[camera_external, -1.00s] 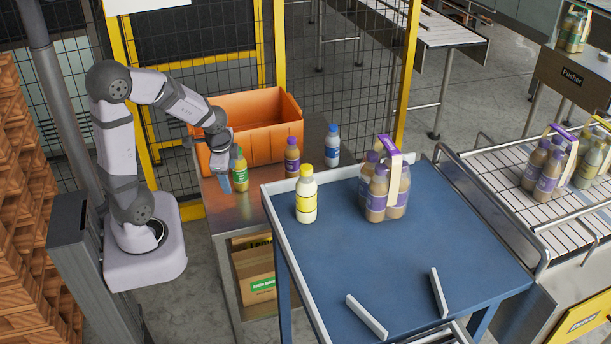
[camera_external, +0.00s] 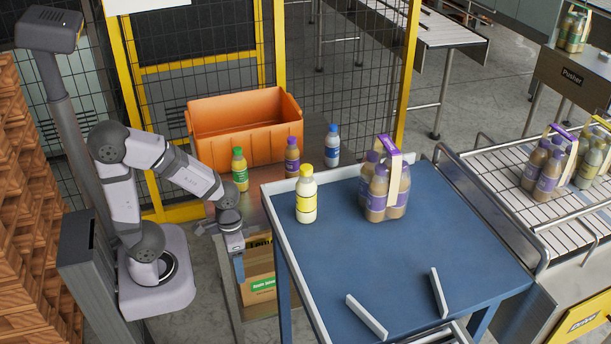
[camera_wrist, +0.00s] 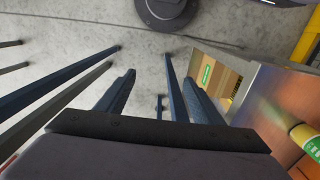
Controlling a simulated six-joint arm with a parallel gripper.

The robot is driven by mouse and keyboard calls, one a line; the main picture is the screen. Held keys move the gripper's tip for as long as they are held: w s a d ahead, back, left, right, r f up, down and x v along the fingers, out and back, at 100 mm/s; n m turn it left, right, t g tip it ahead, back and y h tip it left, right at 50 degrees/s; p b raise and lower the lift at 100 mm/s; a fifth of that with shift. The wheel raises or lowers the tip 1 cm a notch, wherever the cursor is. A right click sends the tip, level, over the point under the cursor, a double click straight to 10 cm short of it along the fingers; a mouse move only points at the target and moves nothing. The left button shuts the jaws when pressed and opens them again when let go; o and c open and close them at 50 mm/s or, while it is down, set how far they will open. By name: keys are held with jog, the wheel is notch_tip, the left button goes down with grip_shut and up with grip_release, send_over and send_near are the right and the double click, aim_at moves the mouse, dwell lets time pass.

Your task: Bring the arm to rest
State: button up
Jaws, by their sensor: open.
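My gripper (camera_external: 238,268) hangs pointing down in the external view, in the gap between my base and the blue table (camera_external: 420,262). It is beside the front of the metal side table and holds nothing. In the wrist view my gripper (camera_wrist: 150,95) has its two fingers apart, with grey floor between and beyond them. A green bottle (camera_external: 239,169) with a green cap stands upright on the metal side table (camera_external: 205,183), apart from my gripper. Part of this bottle also shows at the right edge of the wrist view (camera_wrist: 305,138).
An orange crate (camera_external: 250,147) stands on the metal table, with a purple-capped bottle (camera_external: 292,157) and a blue-capped bottle (camera_external: 332,145) nearby. A yellow-capped bottle (camera_external: 306,196) and a purple bottle pack (camera_external: 384,190) stand on the blue table. A cardboard box (camera_external: 258,270) sits below the metal table.

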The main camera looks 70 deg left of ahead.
notch_tip(320, 180, up, 13)
jog(key=p, duration=1.1)
